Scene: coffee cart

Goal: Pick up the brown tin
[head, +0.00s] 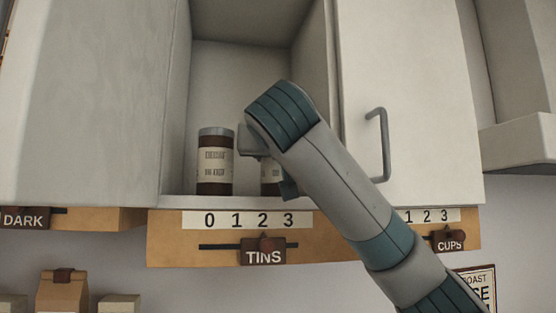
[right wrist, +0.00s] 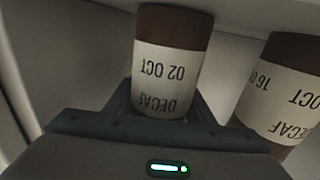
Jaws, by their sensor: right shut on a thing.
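Two brown tins with cream labels stand in the open cupboard compartment. The left tin (head: 215,160) stands clear with a grey lid; it also shows at the right of the right wrist view (right wrist: 285,90). The other brown tin (head: 269,178) is mostly hidden behind my right gripper (head: 270,162) in the head view. In the right wrist view, this tin (right wrist: 168,75) sits between the fingers, its label reading DECAF 02 OCT upside down. My right gripper is shut on it. My left gripper is not in view.
The compartment has a shelf edge (head: 180,201) below and side walls close by. A closed door with a handle (head: 381,145) is on the right. Below is a TINS label strip (head: 170,245) with numbers 0 to 3. A paper bag (head: 62,292) stands lower left.

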